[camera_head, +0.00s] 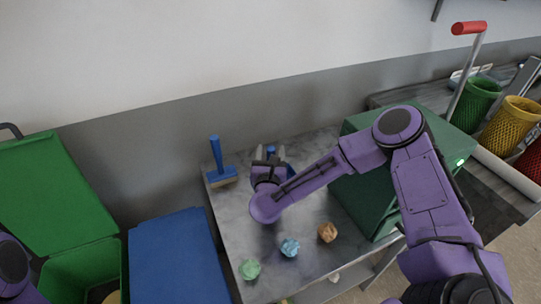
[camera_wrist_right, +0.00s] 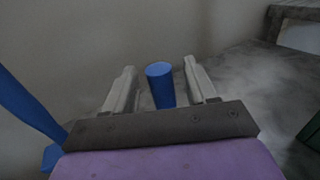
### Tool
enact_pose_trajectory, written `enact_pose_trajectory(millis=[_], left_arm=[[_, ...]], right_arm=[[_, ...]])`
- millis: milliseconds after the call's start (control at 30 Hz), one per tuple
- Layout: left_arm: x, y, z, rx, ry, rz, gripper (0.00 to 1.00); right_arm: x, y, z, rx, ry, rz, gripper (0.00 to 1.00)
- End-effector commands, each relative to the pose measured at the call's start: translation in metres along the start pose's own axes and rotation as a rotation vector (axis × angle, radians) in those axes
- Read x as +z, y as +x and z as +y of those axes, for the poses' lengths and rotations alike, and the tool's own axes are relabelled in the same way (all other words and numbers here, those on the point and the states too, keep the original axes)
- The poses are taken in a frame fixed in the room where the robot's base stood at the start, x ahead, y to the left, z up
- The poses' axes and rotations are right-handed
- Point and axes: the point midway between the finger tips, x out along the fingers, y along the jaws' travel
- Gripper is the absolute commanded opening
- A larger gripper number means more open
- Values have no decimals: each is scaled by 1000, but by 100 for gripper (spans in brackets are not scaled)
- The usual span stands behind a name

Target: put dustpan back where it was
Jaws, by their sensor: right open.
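The blue dustpan (camera_head: 290,169) stands on the grey table near the wall, mostly hidden behind my right gripper (camera_head: 270,152). In the right wrist view, its upright blue handle (camera_wrist_right: 160,86) shows between the two fingers of my right gripper (camera_wrist_right: 159,68). The fingers are apart, with a gap on each side of the handle. The dustpan's lower part is hidden there by the gripper body. A blue brush (camera_head: 216,155) stands upright to the left on the table and shows at the left edge of the wrist view (camera_wrist_right: 28,105). My left gripper is not in view.
Crumpled green (camera_head: 249,269), blue (camera_head: 290,247) and brown (camera_head: 327,232) balls lie on the table (camera_head: 228,222). A green box (camera_head: 365,205) stands right of my gripper. Blue (camera_head: 175,262) and green (camera_head: 62,195) bins are left. Mesh baskets (camera_head: 510,125) stand far right.

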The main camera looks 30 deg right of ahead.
Motion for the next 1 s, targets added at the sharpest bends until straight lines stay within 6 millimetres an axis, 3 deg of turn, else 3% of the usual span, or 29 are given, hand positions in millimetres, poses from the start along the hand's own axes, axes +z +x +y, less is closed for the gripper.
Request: enact_pose_trajectory(millis=[67, 167, 400, 533, 700, 1000], left_arm=[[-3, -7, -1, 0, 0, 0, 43], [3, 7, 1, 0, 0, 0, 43], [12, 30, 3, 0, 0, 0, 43], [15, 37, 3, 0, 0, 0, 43], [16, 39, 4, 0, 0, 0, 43], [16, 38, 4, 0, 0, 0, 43]], right_arm=[[7, 0, 0, 0, 0, 0, 57], [0, -19, 2, 5, 1, -1, 57], [-2, -82, 2, 9, 0, -3, 57], [0, -107, 2, 6, -1, -2, 57], [2, -120, 0, 1, 0, -1, 57], [3, -120, 0, 0, 0, 0, 57]])
